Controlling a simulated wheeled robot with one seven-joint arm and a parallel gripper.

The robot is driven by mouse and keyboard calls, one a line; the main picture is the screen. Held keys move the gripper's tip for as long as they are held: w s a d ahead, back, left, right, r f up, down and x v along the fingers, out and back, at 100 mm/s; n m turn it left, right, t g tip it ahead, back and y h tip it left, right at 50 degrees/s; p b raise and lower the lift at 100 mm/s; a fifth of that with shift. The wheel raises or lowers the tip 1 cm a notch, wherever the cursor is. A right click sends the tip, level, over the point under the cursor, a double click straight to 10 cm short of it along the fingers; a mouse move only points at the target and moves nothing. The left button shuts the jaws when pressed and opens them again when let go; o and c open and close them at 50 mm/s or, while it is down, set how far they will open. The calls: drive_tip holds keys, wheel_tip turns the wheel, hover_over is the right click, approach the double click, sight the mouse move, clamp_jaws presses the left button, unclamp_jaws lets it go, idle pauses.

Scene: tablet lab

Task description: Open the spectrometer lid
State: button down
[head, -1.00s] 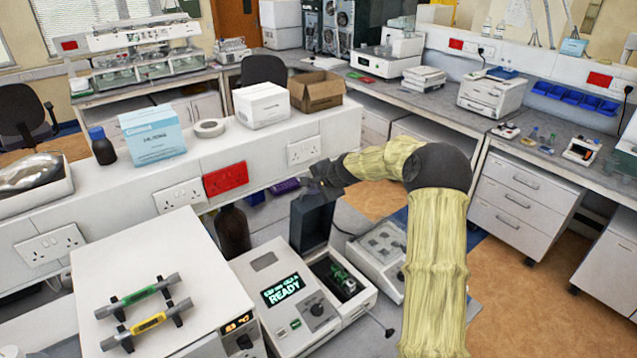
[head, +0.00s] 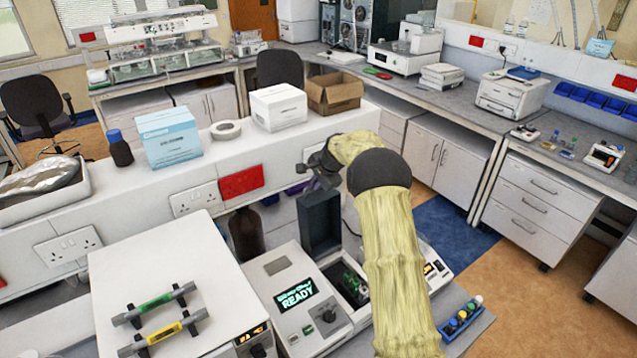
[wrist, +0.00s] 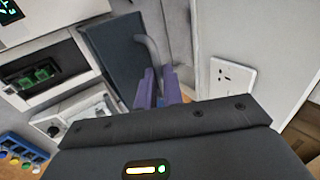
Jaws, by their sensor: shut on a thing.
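The spectrometer (head: 282,265) is a pale bench instrument with a lit READY screen. Its dark lid (head: 320,225) stands upright at the back of the open sample bay (head: 348,282). A green part shows inside the bay, also in the wrist view (wrist: 40,76). In the wrist view the dark lid (wrist: 115,50) rises beyond my fingers, with a curved grey handle (wrist: 149,52) at its edge. My gripper (head: 312,168) is at the lid's top. In the wrist view its purple fingers (wrist: 158,88) are shut on the handle, whose lower end they hide.
A white box-shaped instrument (head: 200,250) with two coloured cells on top stands at the left. A dark bottle (head: 246,235) stands behind the spectrometer. The raised socket ledge (head: 270,150) runs close behind my gripper. A tray of coloured vials (head: 462,315) sits at the right.

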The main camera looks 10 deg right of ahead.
drive_tip(key=shift+w+r, duration=0.2)
drive_tip(key=shift+r, duration=0.2)
drive_tip(key=c, duration=1.5)
unclamp_jaws()
drive_tip(key=shift+c, duration=0.2)
drive_tip(key=shift+f, duration=0.3)
drive_tip(key=shift+s+r, duration=0.3)
drive_tip(key=b+v, duration=0.7)
drive_tip(key=v, duration=0.9)
drive_tip(key=shift+d+r, duration=0.2)
drive_tip(key=shift+r, duration=0.15)
